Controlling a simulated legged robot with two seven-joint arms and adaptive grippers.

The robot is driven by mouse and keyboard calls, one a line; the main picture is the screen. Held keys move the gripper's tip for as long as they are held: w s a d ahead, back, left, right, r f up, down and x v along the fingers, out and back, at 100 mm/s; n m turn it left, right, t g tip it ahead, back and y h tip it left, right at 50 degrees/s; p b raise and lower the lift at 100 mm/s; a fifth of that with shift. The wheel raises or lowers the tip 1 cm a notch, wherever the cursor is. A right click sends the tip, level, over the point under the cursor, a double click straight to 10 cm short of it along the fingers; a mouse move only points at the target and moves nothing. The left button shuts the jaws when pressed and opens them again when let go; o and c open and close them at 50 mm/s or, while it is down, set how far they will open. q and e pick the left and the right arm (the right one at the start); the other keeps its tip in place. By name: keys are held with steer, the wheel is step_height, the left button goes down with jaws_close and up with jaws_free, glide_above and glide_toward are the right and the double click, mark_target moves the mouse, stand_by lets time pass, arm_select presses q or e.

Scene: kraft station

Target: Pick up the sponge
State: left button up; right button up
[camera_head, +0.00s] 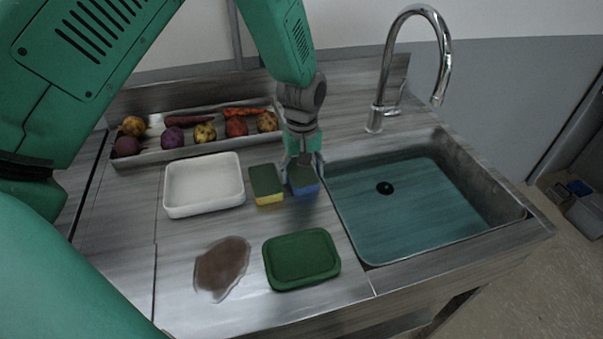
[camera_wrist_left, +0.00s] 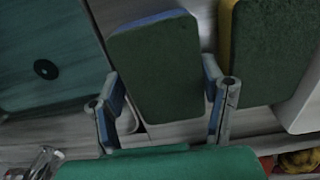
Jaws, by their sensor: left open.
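Two sponges lie side by side on the metal counter, left of the sink. The blue sponge with a dark green top (camera_head: 303,187) is on the right. The yellow sponge with a dark green top (camera_head: 266,185) is on the left. My left gripper (camera_head: 302,166) is at the far end of the blue sponge. In the left wrist view its open fingers (camera_wrist_left: 165,100) stand on either side of the near part of the blue sponge (camera_wrist_left: 157,70). I cannot tell whether they touch it. The yellow sponge (camera_wrist_left: 268,50) is beside it. My right gripper is not in view.
A sink (camera_head: 440,235) with a tall faucet (camera_head: 376,113) is on the right. A white dish (camera_head: 204,207) stands to the left, a green lidded box (camera_head: 301,259) and a brown spill (camera_head: 221,266) in front. A tray of vegetables (camera_head: 148,155) stands at the back.

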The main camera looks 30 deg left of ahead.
mark_target(304, 170)
arm_select(q)
steer(key=shift+d+r, duration=0.15)
steer(key=shift+d, duration=0.35)
steer(key=shift+s+d, duration=0.1)
steer(key=c, duration=0.5)
steer(key=shift+a, duration=0.6)
steer(key=r, duration=0.9)
steer(key=shift+d+r, duration=0.3)
steer(key=shift+d, duration=0.1)
steer(key=shift+a+r, duration=0.1)
steer(key=shift+r, duration=0.1)
steer(key=shift+o, duration=0.7)
steer(key=shift+a, duration=0.15)
steer(key=c, duration=0.5)
